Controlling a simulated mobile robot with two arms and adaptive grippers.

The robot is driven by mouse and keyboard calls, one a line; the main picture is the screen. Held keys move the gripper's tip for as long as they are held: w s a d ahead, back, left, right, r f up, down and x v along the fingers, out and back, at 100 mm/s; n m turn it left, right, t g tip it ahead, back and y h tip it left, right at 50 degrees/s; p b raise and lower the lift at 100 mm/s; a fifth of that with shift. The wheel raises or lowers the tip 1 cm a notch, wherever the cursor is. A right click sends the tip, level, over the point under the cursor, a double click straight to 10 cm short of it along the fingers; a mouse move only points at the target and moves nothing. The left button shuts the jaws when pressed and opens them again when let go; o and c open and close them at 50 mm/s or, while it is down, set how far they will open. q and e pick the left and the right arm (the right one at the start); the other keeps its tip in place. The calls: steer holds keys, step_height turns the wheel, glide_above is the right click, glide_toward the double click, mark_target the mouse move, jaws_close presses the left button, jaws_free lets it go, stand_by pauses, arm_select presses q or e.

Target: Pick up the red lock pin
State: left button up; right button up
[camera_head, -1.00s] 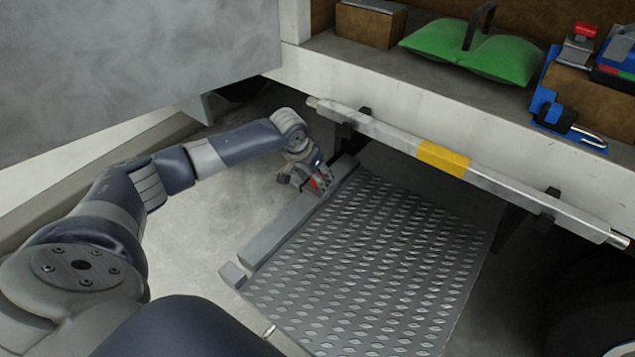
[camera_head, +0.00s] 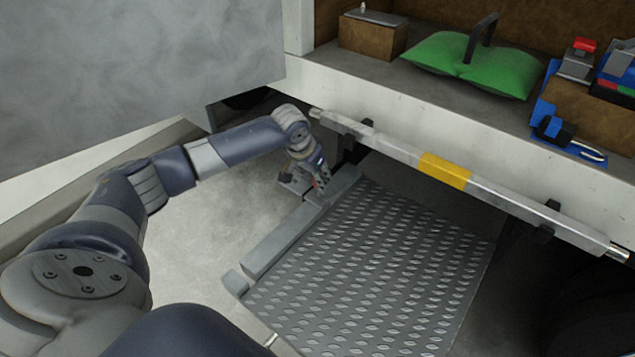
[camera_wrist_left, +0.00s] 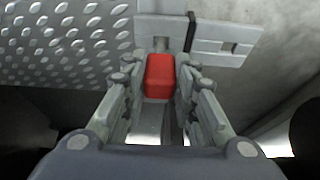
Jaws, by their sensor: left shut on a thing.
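The red lock pin (camera_wrist_left: 159,76) shows in the left wrist view as a red block between the two fingers of my left gripper (camera_wrist_left: 160,90), which is shut on it. Beyond the pin is a grey metal bracket (camera_wrist_left: 215,35) with a slot, beside the treaded plate. I cannot tell whether the pin still sits in the bracket. In the head view my left gripper (camera_head: 306,183) is low at the far left corner of the treaded plate (camera_head: 370,270), and hides most of the pin. My right gripper is not in view.
A metal bar (camera_head: 390,150) with a yellow band runs along the truck bed's edge above the plate. On the bed are a green bag (camera_head: 470,62), a brown box (camera_head: 372,37) and blue tools (camera_head: 560,125). A grey panel (camera_head: 130,60) hangs upper left.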

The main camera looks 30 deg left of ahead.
arm_select(q)
steer(key=s+r+p, duration=0.3)
steer(key=s, duration=0.6)
steer(key=s+a+r+p, duration=0.1)
steer(key=s+r+p, duration=0.2)
steer(key=s, duration=0.6)
steer(key=shift+a+r+p, duration=0.2)
steer(key=shift+r+p, duration=0.2)
steer(key=shift+p, duration=0.25)
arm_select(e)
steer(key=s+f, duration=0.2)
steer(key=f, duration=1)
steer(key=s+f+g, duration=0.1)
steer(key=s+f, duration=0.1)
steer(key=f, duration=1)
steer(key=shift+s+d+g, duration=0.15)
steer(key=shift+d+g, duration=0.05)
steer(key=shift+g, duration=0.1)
arm_select(q)
steer(key=shift+r, duration=0.2)
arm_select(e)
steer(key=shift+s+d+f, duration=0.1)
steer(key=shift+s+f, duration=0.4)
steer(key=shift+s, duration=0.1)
